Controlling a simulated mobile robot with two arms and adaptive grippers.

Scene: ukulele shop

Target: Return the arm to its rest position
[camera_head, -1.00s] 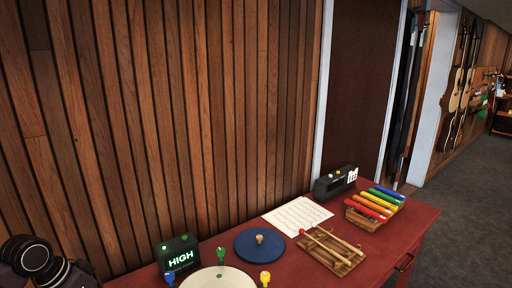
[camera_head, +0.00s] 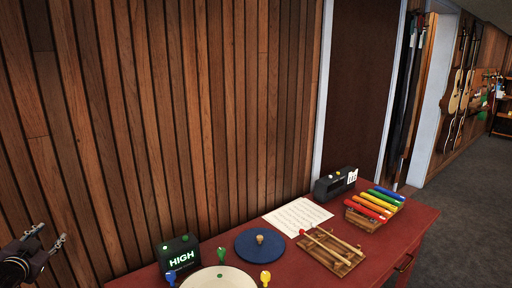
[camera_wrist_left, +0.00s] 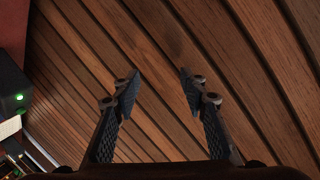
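My left gripper (camera_head: 51,233) is at the lower left edge of the head view, in front of the wood-slat wall and left of the table. Its two fingers are spread apart. The left wrist view shows the same gripper (camera_wrist_left: 159,82) open, with nothing between its fingers and the wood slats behind. The rest of my left arm is mostly out of the picture. My right gripper is not in view.
The red table (camera_head: 410,225) carries a black HIGH box (camera_head: 179,256), a pale drum-like disc (camera_head: 218,278) with coloured pegs, a blue disc (camera_head: 252,247), paper sheets (camera_head: 290,217), a wooden rack (camera_head: 345,262) with mallets, and coloured bars (camera_head: 381,199). Floor is clear at right.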

